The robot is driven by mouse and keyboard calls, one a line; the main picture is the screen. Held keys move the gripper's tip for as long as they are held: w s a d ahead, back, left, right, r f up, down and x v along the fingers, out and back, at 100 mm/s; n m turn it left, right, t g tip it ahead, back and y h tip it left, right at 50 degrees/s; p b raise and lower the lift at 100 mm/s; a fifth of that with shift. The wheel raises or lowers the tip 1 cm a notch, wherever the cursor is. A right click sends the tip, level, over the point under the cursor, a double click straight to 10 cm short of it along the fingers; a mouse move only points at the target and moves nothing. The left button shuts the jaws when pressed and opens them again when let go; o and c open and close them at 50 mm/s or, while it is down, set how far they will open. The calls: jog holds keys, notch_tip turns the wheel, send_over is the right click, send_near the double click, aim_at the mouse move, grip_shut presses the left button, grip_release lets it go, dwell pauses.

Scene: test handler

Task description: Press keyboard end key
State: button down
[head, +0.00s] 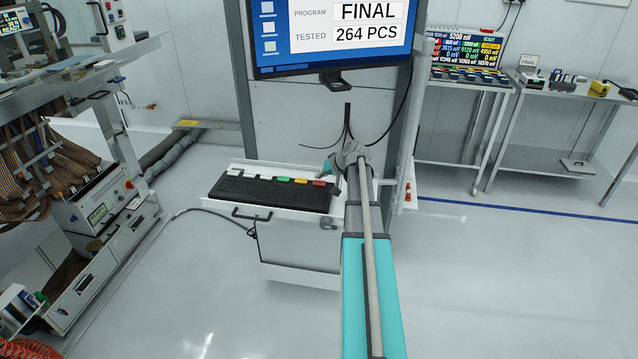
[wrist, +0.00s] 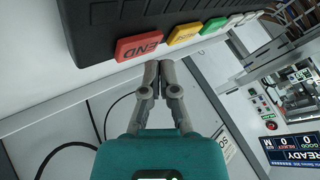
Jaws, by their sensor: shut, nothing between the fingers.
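The red END key (wrist: 139,46) is at the near end of a row of keys on the dark keyboard (wrist: 150,12) in the wrist view, its lettering upside down. In the head view, the red key (head: 319,183) is at the right end of the keyboard (head: 270,195), which lies on a white shelf. My gripper (wrist: 156,66) is shut and empty. Its fingertips appear just beside the red key's edge in the wrist view; I cannot tell whether they touch it. In the head view my arm hides most of the gripper.
Yellow (wrist: 184,33), green (wrist: 214,25) and white keys sit beyond the red one. A large monitor (head: 335,35) hangs above the shelf (head: 290,211). Cables hang behind the shelf. A bench with instruments stands at the left (head: 75,85); open floor lies in front.

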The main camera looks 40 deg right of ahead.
aim_at(320, 183)
jog(key=shift+f, duration=0.2)
jog(key=shift+f+b, duration=0.25)
jog(key=shift+b, duration=0.2)
jog(key=shift+f+b, duration=0.35)
dwell(0.8)
jog(key=shift+r, duration=0.1)
jog(key=shift+r+p, duration=0.75)
jog(key=shift+p, duration=0.1)
jog(key=shift+r, duration=0.1)
jog(key=shift+r+p, duration=2.4)
jog(key=shift+p, duration=0.1)
